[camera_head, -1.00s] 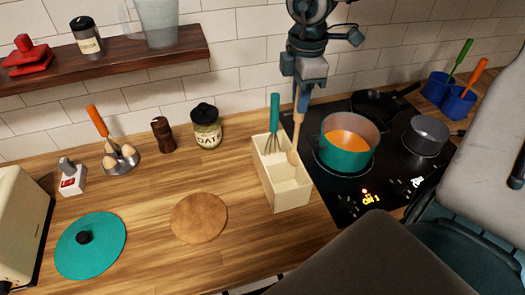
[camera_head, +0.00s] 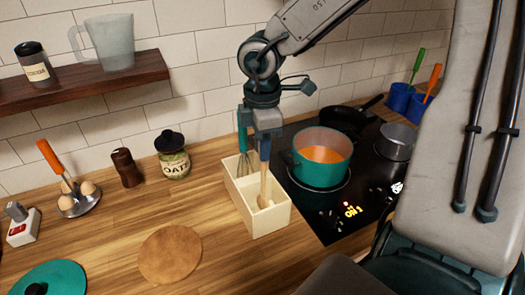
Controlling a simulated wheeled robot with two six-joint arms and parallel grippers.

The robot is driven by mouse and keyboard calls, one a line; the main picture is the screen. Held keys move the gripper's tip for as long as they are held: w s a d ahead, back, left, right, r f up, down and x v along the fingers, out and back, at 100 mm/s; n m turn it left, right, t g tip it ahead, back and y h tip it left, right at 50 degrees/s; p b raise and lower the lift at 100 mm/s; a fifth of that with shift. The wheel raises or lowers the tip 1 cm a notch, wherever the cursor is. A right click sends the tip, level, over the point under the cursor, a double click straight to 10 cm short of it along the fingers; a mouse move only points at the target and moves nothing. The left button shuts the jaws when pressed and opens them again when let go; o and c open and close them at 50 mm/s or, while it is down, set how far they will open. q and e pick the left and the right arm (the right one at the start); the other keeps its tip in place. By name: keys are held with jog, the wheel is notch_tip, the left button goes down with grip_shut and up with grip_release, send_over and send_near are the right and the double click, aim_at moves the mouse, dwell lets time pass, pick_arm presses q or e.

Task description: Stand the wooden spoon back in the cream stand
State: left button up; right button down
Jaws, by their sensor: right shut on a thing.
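The wooden spoon (camera_head: 263,187) hangs upright, bowl down, from my right gripper (camera_head: 265,148), which is shut on the top of its handle. The cream stand (camera_head: 267,226) is an open box on the counter, left of the stove. The spoon's bowl shows within the outline of the stand's front part; I cannot tell whether it touches the bottom. A teal-handled whisk (camera_head: 243,140) stands in the back left of the stand, close beside the gripper. My left gripper is not in view.
A teal pot (camera_head: 322,172) of orange soup sits on the stove (camera_head: 328,212), right of the stand. An oats jar (camera_head: 173,160) and a pepper mill (camera_head: 126,167) stand to the left. A round wooden board (camera_head: 170,254) lies on the counter with bare wood around it.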

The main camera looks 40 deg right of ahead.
aim_at(263, 174)
jog(key=shift+s+f, duration=0.1)
jog(key=shift+f, duration=1.05)
jog(key=shift+w, duration=0.2)
jog(key=shift+s+f+b, duration=0.1)
jog(key=shift+f+b, duration=0.05)
jog(key=shift+b, duration=0.35)
jog(key=c, duration=1.3)
grip_release()
jog(key=shift+o, duration=0.2)
